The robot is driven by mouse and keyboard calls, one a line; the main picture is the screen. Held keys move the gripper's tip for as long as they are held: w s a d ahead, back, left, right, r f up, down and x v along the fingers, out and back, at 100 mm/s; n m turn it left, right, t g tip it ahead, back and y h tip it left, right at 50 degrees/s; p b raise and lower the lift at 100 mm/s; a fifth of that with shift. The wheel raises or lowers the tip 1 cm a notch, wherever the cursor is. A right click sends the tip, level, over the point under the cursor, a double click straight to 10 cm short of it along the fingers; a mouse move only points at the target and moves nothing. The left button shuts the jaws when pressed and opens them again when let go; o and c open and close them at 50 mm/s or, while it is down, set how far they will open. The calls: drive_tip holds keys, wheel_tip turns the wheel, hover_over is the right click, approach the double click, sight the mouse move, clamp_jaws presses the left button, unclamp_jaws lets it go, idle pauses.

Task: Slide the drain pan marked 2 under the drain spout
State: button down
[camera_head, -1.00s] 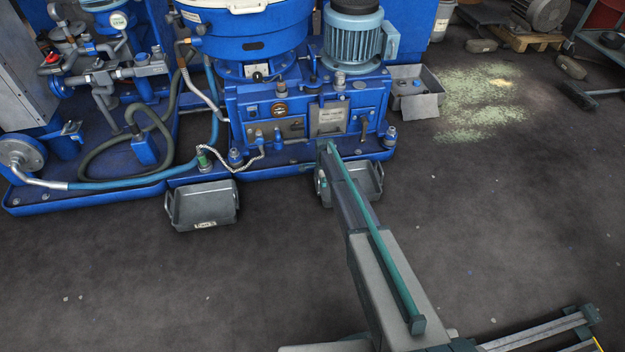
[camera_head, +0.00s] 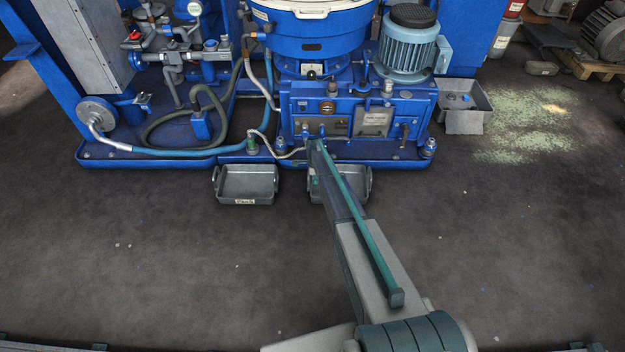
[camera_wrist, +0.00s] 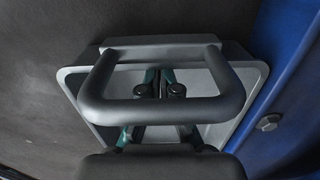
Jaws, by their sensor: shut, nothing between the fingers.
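Two grey drain pans stand on the floor before the blue skid in the head view. The left pan (camera_head: 245,184) has a front label whose number I cannot read surely. The right pan (camera_head: 352,186) is partly hidden by my arm, and no number shows on it. In the wrist view, a grey pan (camera_wrist: 75,78) fills the middle, with a thick handle loop (camera_wrist: 160,111) near the camera. My gripper (camera_wrist: 160,89) is shut and empty; its fingertips show inside the loop's outline, over the pan. I cannot clearly make out the drain spout.
The blue skid base (camera_head: 180,156) runs right behind the pans. A green fitting (camera_head: 252,146) with a braided hose is above the left pan. Another grey tray (camera_head: 478,98) stands at the right, near a greenish spill (camera_head: 530,130). The floor in front is clear.

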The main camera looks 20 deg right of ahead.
drive_tip(key=a, duration=0.2)
drive_tip(key=w+a+p, duration=0.1)
drive_tip(key=a, duration=0.2)
drive_tip(key=w+a+p, duration=0.1)
drive_tip(key=a, duration=0.1)
drive_tip(key=shift+w+a, duration=0.2)
drive_tip(key=shift+a, duration=0.2)
drive_tip(key=shift+d, duration=0.1)
